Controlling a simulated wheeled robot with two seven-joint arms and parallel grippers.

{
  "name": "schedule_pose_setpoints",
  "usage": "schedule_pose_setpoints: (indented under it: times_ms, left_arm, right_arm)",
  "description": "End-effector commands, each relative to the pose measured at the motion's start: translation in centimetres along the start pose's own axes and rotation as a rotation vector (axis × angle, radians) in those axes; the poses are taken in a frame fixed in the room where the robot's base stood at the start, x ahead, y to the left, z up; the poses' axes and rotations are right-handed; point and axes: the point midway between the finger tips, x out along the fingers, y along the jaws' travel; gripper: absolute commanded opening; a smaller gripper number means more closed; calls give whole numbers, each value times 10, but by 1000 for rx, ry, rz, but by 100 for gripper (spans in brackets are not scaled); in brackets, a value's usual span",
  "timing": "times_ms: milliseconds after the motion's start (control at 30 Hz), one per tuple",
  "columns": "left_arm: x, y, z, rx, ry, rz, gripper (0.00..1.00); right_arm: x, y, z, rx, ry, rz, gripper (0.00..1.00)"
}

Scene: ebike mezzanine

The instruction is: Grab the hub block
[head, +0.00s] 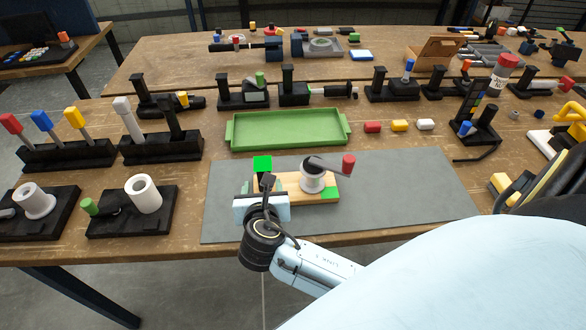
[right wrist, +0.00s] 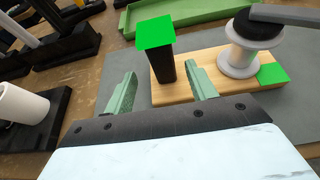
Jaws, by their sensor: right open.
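A light wooden block (head: 290,184) lies on the grey mat and carries a white spool-shaped hub (head: 313,178) with a dark crank and red knob on top. In the right wrist view the wooden block (right wrist: 205,72) also bears a black post (right wrist: 166,66) with a bright green square top (right wrist: 155,32) at its left end. A green patch (right wrist: 272,74) marks its right end. My right gripper (right wrist: 162,72) is open, with its green fingertips on either side of the post's line, at the near edge of the block. Contact cannot be told. My left gripper is not in view.
The grey mat (head: 420,190) has free room right of the block. A green tray (head: 288,144) lies behind it. Black stands with a white cylinder (head: 144,190) and coloured handles stand at left. Red, yellow and white pieces (head: 399,125) lie right of the tray.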

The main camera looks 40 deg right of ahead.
Motion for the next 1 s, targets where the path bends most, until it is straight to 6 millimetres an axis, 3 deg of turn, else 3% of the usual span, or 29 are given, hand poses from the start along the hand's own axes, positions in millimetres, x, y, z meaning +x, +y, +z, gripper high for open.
schedule_pose_setpoints:
  times_ms: [233, 500, 800, 1000]
  left_arm:
    - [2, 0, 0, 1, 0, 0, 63]
    - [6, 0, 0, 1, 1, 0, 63]
    - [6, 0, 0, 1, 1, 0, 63]
    - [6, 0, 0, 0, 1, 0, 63]
  right_arm:
    - [20, -2, 1, 0, 0, -2, 56]
    - [57, -4, 2, 1, 1, 0, 56]
    - [62, -4, 2, 2, 3, 0, 56]
    - [62, -4, 2, 2, 3, 0, 30]
